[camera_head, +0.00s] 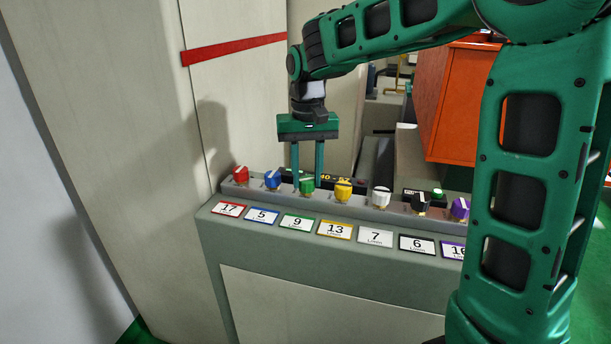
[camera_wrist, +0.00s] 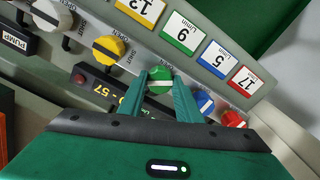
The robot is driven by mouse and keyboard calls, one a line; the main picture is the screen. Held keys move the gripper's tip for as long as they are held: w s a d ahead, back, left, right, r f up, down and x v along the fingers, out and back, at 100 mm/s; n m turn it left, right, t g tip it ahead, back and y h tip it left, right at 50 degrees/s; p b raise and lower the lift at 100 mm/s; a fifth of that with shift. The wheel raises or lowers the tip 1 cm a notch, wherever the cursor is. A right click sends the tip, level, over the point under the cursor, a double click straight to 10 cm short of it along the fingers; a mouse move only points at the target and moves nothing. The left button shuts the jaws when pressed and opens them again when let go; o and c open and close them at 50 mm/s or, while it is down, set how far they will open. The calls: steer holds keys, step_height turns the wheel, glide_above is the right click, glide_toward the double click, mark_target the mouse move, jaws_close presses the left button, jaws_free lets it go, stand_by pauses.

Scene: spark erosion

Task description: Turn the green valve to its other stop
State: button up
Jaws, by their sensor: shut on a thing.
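The green valve (camera_head: 307,185) is a small round knob with a pale pointer line, in the row on the grey console, behind the label reading 9. It also shows in the wrist view (camera_wrist: 159,82), between the fingertips. My gripper (camera_head: 308,180) points down over it, its two green fingers on either side of the knob. In the wrist view my gripper (camera_wrist: 160,80) is shut on the green knob. The fingers hide part of the knob's sides.
The blue knob (camera_head: 272,180) and yellow knob (camera_head: 343,190) stand close on either side. The red knob (camera_head: 240,175), white knob (camera_head: 381,196), black knob (camera_head: 421,203) and purple knob (camera_head: 459,208) share the row. A dark display (camera_wrist: 97,86) sits behind it. An orange cabinet (camera_head: 460,100) stands behind.

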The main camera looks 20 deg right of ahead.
mark_target(307, 179)
steer(key=n, duration=0.6)
steer(key=shift+n, duration=0.3)
steer(key=n, duration=0.5)
steer(key=shift+o, duration=0.2)
steer(key=shift+d, duration=0.1)
steer(key=o, duration=1)
steer(key=shift+o, duration=0.2)
step_height(307, 179, up, 11)
steer(key=shift+f, duration=0.15)
